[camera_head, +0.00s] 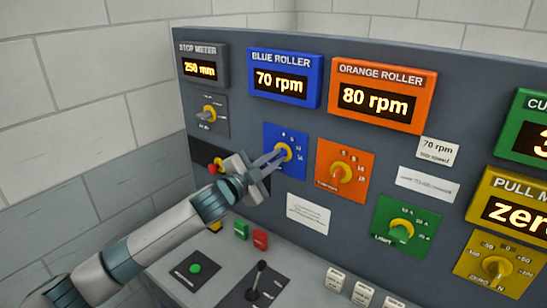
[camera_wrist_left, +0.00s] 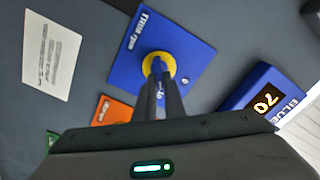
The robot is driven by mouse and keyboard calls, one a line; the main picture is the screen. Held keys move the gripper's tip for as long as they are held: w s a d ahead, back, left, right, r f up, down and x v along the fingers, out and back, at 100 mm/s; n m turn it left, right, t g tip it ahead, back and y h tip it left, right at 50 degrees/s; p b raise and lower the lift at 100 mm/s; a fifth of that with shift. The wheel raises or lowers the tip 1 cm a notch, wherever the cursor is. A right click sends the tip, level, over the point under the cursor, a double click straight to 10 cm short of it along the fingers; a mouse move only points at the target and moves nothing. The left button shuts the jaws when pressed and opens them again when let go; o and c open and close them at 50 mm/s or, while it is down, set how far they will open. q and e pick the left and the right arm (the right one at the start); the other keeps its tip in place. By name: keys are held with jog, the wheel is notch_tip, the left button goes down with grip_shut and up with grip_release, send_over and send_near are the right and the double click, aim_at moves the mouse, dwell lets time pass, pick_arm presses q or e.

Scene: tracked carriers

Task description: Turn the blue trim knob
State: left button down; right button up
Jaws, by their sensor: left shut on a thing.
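The blue trim knob (camera_head: 283,152) has a yellow ring and sits on a blue plate (camera_head: 293,170) on the upright panel. My left gripper (camera_head: 278,155) reaches it from the lower left, and its fingers are shut on the knob. In the left wrist view the fingers meet at the knob inside the yellow ring (camera_wrist_left: 171,65), and they hide part of it. The blue plate (camera_wrist_left: 190,55) shows around them. The blue roller display (camera_head: 283,80) above reads 70 rpm. My right gripper is not in view.
An orange knob (camera_head: 341,172) is close on the right, and a green knob (camera_head: 402,228) lies lower right. A red button (camera_head: 214,168) is just left of my gripper. A black lever (camera_head: 258,275) stands on the desk below. A label (camera_head: 437,151) says 70 rpm.

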pick_arm(q)
jog(key=shift+m, duration=0.6)
jog(key=c, duration=1.8)
grip_release()
jog(key=shift+d, duration=0.1)
jog(key=shift+c, duration=0.2)
jog(key=shift+s+f, duration=0.1)
jog(key=shift+s, duration=0.05)
jog(key=shift+s+a, duration=0.35)
jog(key=shift+a, duration=0.05)
jog(key=b+v, duration=0.5)
jog(key=v, duration=1.1)
